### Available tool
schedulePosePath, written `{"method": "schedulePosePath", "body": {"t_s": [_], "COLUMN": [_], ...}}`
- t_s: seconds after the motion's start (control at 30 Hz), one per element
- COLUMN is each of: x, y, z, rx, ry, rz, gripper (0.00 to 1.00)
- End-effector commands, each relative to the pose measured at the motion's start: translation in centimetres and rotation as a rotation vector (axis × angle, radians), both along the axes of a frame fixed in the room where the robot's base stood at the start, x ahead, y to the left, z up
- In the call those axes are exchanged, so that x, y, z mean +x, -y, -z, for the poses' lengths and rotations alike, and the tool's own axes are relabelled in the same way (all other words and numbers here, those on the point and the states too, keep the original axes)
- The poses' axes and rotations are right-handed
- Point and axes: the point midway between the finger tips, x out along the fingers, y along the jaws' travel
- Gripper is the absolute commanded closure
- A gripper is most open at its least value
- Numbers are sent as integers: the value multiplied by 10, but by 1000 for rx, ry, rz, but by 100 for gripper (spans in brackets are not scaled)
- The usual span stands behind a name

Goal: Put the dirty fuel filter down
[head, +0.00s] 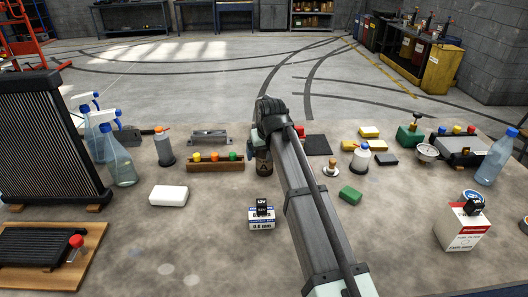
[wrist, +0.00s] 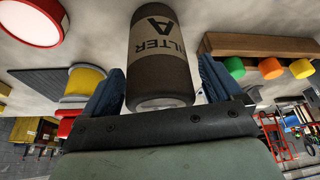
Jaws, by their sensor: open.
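The fuel filter is a dark brown cylinder with a tan band lettered "FILTER A" (wrist: 155,62). In the head view the filter (head: 263,165) looks upright on or just above the bench, partly hidden by my arm; contact underneath is unclear. My gripper (wrist: 160,85) is open, with one blue finger on either side of the filter's near end. Whether either finger touches it cannot be told. In the head view my gripper is mostly hidden behind my own arm.
A wooden rack (head: 215,167) with coloured caps stands just left of the filter. Small labelled boxes (head: 262,222) are in front of it. Bare bench (head: 215,240) shows at front left.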

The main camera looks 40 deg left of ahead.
Motion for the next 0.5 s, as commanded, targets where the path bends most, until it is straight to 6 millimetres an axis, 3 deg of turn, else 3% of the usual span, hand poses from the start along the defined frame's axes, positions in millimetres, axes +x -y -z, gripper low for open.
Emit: {"method": "schedulePosePath", "body": {"t_s": [0.27, 0.5], "x": [-2, -10], "y": [3, 16], "z": [-11, -47], "rx": [2, 2], "ry": [1, 1], "rz": [0, 0], "gripper": [8, 8]}}
